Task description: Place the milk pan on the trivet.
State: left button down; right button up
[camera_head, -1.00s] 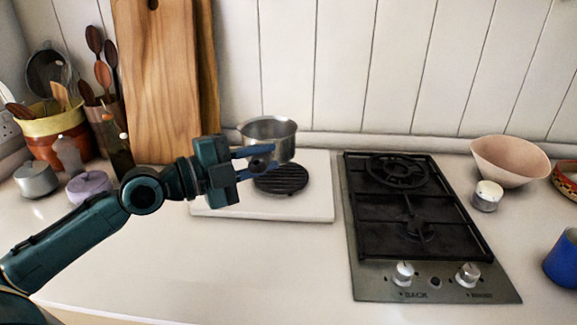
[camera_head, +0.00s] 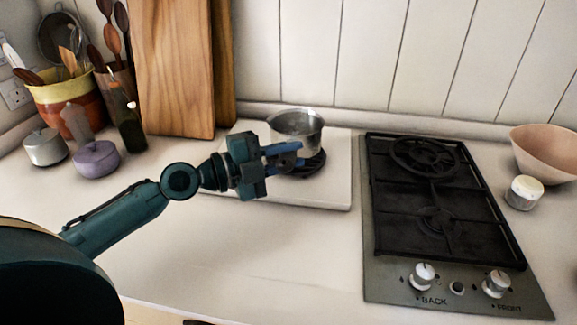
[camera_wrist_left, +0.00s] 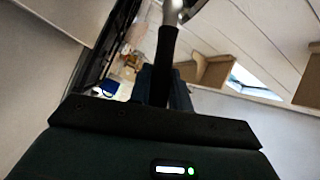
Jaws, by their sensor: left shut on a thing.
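The milk pan (camera_head: 297,124) is a small steel pot, upright, in the head view. My left gripper (camera_head: 284,154) is shut on its handle, on the pan's near side. The dark handle (camera_wrist_left: 163,65) shows between the fingers in the left wrist view. The trivet (camera_head: 314,162) is a dark ribbed disc on a white board. The pan's lower part and my fingers hide part of it. The pan is at or just above the trivet's far part; I cannot tell whether they touch. My right gripper is not in view.
The white board (camera_head: 335,195) lies left of the gas hob (camera_head: 440,255). Wooden boards (camera_head: 175,70) lean on the wall behind. A lilac pot (camera_head: 96,160), a grey pot (camera_head: 45,147) and a utensil crock (camera_head: 75,100) stand left. The counter in front is clear.

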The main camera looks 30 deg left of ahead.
pick_arm(q)
notch_tip(320, 180, down, 2)
jog(key=shift+f, duration=0.1)
jog(key=shift+f+b, duration=0.1)
jog(key=shift+b, duration=0.2)
jog(key=c, duration=1.8)
grip_release()
jog(key=shift+f, duration=0.15)
jog(key=o, duration=0.5)
